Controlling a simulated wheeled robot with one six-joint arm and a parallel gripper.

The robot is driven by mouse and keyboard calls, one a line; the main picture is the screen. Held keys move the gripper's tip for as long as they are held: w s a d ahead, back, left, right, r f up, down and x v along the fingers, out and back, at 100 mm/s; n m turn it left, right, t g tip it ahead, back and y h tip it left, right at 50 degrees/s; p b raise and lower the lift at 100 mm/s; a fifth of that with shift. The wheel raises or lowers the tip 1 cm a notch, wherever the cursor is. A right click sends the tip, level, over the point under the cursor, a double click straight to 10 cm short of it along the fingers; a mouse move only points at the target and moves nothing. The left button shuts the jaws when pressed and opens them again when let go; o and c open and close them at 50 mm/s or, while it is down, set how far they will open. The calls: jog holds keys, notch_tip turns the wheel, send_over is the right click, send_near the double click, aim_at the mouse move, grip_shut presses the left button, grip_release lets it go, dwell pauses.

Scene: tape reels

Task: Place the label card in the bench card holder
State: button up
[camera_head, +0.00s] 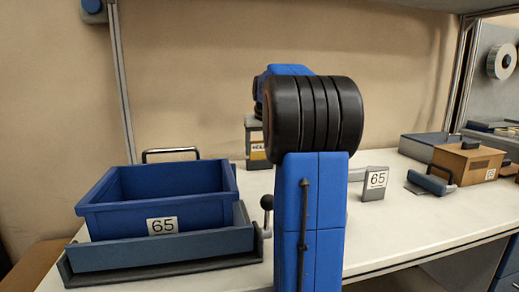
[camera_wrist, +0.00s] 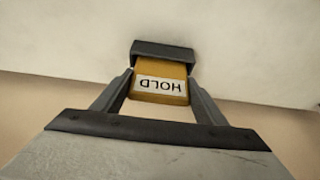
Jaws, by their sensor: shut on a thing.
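My gripper (camera_wrist: 160,92) points down and is shut on the label card (camera_wrist: 160,91), a yellow card with a white strip reading HOLD, upside down in the wrist view. In the head view the label card (camera_head: 258,151) shows just left of my arm, partly hidden by it. A short dark bar (camera_wrist: 163,50), which looks like the bench card holder, lies across the card's far end in the wrist view. I cannot tell whether the card sits in it or is just in front of it.
A blue bin (camera_head: 110,218) marked 65 sits on a tray (camera_head: 160,252) at left, with a ball-topped lever (camera_head: 267,203) beside it. A small grey stand (camera_head: 374,195) marked 65 is right of my arm. A brown box (camera_head: 468,163) stands farther right. Bare bench (camera_head: 410,225) lies front right.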

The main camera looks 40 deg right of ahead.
jog(key=shift+f, duration=0.1)
jog(key=o, duration=1.1)
jog(key=shift+c, duration=0.2)
jog(key=v, duration=1.2)
